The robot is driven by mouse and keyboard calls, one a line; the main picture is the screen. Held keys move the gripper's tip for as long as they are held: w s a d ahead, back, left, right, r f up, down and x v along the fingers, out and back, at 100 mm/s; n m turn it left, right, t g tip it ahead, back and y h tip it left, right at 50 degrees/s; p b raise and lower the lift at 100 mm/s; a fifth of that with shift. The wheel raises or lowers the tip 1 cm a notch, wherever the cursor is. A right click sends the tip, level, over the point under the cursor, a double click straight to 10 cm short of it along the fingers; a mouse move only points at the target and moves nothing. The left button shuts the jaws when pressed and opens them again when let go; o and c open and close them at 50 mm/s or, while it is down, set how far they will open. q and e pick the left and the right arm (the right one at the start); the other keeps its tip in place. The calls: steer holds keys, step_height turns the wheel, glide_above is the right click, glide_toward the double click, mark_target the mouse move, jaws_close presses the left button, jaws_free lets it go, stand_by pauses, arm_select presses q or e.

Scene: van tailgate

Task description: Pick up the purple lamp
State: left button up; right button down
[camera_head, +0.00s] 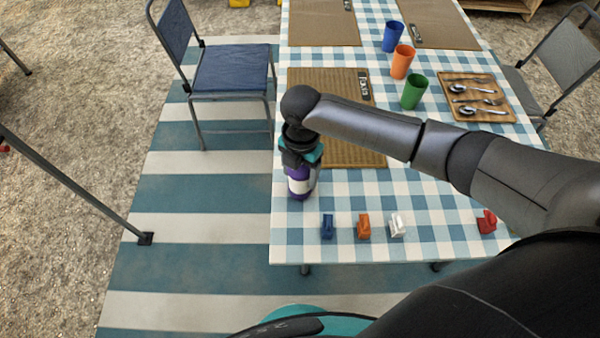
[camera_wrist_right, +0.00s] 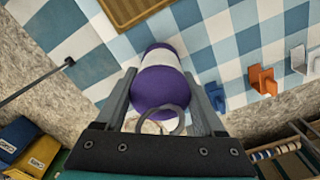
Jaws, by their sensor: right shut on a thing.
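The purple lamp (camera_head: 299,186) has a white middle band. In the head view it is at the left edge of the checked table (camera_head: 340,246), below my right gripper (camera_head: 302,162). In the right wrist view the lamp (camera_wrist_right: 160,88) lies between the two fingers of my right gripper (camera_wrist_right: 165,105), with a metal ring at its near end. The right gripper is shut on the lamp. I cannot tell whether the lamp touches the table. My left gripper does not show.
Blue (camera_head: 328,226), orange (camera_head: 364,226), white (camera_head: 397,224) and red (camera_head: 487,221) clips lie along the table's near edge. Blue (camera_head: 393,36), orange (camera_head: 402,62) and green (camera_head: 414,91) cups stand farther back. A cutlery board (camera_head: 487,115) lies right. A blue chair (camera_head: 232,68) stands left.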

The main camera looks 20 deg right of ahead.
step_height(320, 180, up, 20)
steer(key=p, duration=0.4)
steer(key=shift+f+p, duration=0.15)
steer(key=shift+p, duration=0.2)
stand_by(0.7)
steer(key=s+d+r+m+b, duration=0.1)
steer(key=s+d+r+m, duration=0.1)
steer(key=m, duration=1.1)
steer(key=s+d+r+m+b, duration=0.1)
steer(key=s+d+r+m, duration=0.1)
steer(key=m, duration=1.1)
steer(key=shift+s+r+b, duration=0.3)
steer(key=shift+s+r, duration=0.4)
steer(key=shift+r, duration=0.15)
steer(key=shift+w, duration=0.1)
